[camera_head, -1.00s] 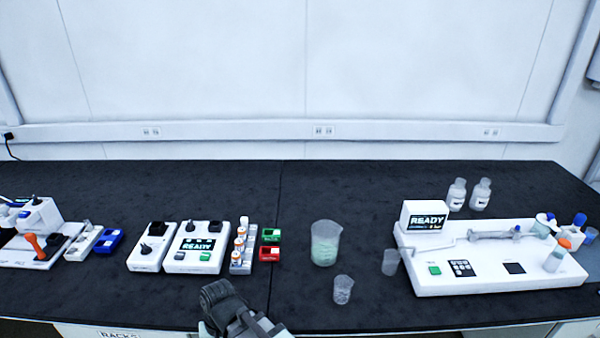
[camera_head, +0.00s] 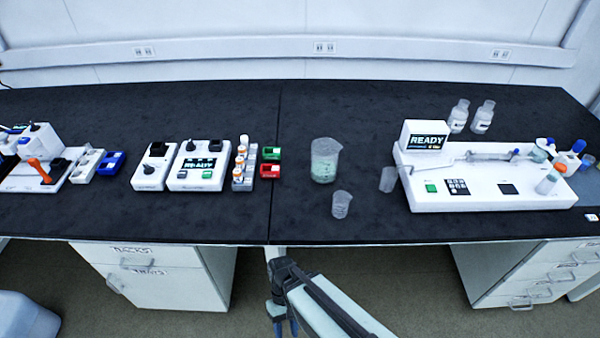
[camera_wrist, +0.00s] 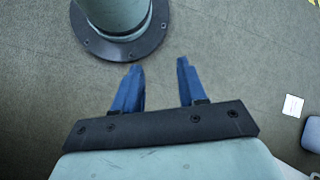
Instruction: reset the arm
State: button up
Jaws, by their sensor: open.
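My gripper (camera_head: 284,328) hangs in front of the bench's front edge, below the bench top, with its fingers pointing down. In the wrist view my gripper (camera_wrist: 157,85) shows two blue fingers spread apart with nothing between them. Grey floor (camera_wrist: 220,45) lies under the fingertips. My round base column shows at the top of the wrist view.
The black bench top (camera_head: 310,110) carries a large beaker (camera_head: 325,160), two small beakers, a white READY machine (camera_head: 470,190) at right and white devices (camera_head: 198,175) at left. Cabinets (camera_head: 150,275) stand below on both sides. The floor between them is open.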

jog(key=s+d+f+m, duration=0.2)
jog(key=d+f, duration=0.4)
jog(key=d, duration=0.4)
jog(key=s+d+f+m, duration=0.2)
jog(key=d+f, duration=0.4)
jog(key=d, duration=0.5)
jog(key=shift+s+m+t+y, duration=0.25)
jog(key=shift+m+t+y, duration=0.05)
jog(key=shift+m, duration=0.5)
